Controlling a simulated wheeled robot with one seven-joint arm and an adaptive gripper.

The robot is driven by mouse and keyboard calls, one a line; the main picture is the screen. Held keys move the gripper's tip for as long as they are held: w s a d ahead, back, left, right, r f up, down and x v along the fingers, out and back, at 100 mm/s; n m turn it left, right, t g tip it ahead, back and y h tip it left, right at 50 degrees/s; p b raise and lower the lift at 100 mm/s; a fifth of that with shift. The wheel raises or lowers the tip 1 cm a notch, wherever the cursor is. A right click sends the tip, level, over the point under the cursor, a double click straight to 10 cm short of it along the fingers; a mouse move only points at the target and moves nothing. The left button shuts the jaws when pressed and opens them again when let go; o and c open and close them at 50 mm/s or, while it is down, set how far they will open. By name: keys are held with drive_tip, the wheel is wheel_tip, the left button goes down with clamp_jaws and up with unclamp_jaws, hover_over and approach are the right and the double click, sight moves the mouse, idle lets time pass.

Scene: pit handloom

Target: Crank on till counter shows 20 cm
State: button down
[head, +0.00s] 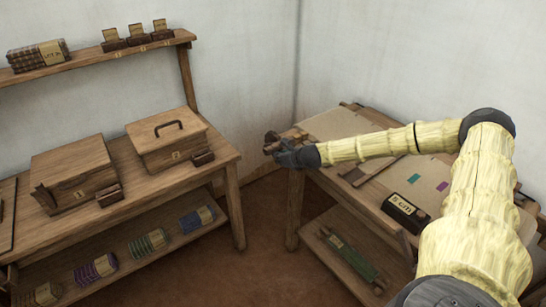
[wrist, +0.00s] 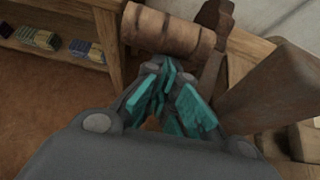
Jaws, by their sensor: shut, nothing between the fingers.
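The counter (head: 405,212) is a dark block on the right-hand table, and its pale face reads 5 cm. My gripper (head: 272,145) is at the far left corner of that table, beside a brown wooden piece there. In the wrist view my gripper (wrist: 168,105) has its teal fingers together with nothing between them. A banded wooden roller (wrist: 165,32) lies just beyond the fingertips, and a wooden bar (wrist: 270,95) stands to the right. I cannot make out clearly which part is the crank.
A bench (head: 222,152) on the left carries two wooden boxes, one (head: 75,175) and a handled one (head: 167,140). Coloured bundles lie on its lower shelf. A green item (head: 350,255) lies on the right table's lower shelf. Bare floor (head: 260,225) lies between.

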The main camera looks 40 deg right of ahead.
idle(0.4)
wheel_tip(320, 180, down, 4)
drive_tip(key=s+b, duration=0.1)
drive_tip(key=b, duration=0.4)
drive_tip(key=p+v, duration=0.1)
drive_tip(key=v, duration=0.9)
drive_tip(key=shift+r, duration=0.2)
drive_tip(key=shift+s, duration=0.1)
